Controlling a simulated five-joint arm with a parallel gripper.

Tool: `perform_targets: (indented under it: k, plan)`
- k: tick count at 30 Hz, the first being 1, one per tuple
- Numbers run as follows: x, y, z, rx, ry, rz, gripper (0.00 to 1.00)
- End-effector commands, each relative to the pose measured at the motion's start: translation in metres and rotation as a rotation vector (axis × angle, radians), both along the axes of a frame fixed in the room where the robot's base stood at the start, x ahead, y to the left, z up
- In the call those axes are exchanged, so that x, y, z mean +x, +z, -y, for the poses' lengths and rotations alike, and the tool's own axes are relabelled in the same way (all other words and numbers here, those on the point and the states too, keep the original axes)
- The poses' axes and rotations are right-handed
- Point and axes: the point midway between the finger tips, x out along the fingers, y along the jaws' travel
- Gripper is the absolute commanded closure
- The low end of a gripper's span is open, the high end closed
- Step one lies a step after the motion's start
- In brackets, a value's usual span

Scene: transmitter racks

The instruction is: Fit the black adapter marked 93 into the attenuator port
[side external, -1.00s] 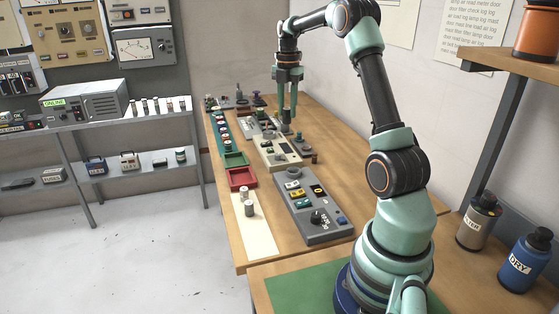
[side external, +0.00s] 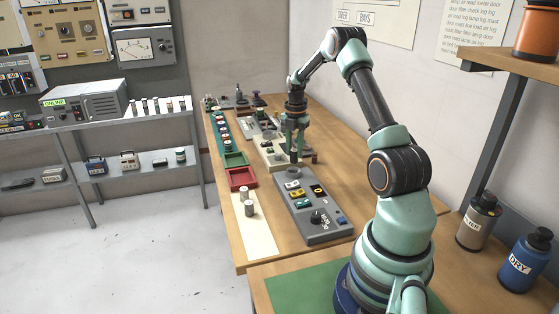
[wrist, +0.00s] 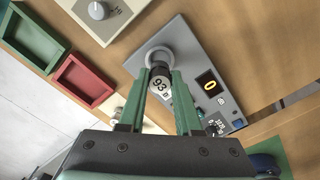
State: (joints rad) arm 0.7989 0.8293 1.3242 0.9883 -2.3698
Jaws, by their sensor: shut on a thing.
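My gripper (wrist: 161,92) is shut on the black adapter (wrist: 161,71), whose pale round face reads 93. In the wrist view the adapter's far end overlaps the near edge of a grey ring-shaped port (wrist: 157,50) on the grey panel (wrist: 192,50). I cannot tell whether it touches the port or hangs just above it. In the side view my gripper (side external: 294,158) points down over the far end of the grey panel (side external: 325,229), close to the port (side external: 291,172). The adapter is too small to make out clearly there.
The panel also carries a lit yellow display (wrist: 209,85), coloured buttons and a dark knob (side external: 317,217). A red tray (side external: 242,178) and a green tray (side external: 235,158) lie to the left. A beige panel (wrist: 99,14) lies beyond. The bench's right side is mostly clear.

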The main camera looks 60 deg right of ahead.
Motion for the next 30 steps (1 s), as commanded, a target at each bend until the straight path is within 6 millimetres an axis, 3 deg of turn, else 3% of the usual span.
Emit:
perform_targets:
  k: [5, 13, 25, 26, 27, 28, 30]
  plan:
    - [0.000, -0.010, 0.000, 0.000, 0.000, 0.000, 1.00]
    - [0.000, -0.045, 0.000, 0.001, 0.000, -0.001, 1.00]
    - [0.000, -0.051, 0.000, 0.000, 0.000, 0.000, 1.00]
    - [0.000, -0.051, 0.000, 0.000, 0.000, 0.000, 0.63]
    - [0.000, -0.051, 0.000, -0.001, 0.000, 0.000, 0.48]
    - [0.000, -0.051, 0.000, -0.001, 0.000, 0.000, 0.37]
    - [0.000, -0.051, 0.000, 0.000, 0.000, 0.000, 0.37]
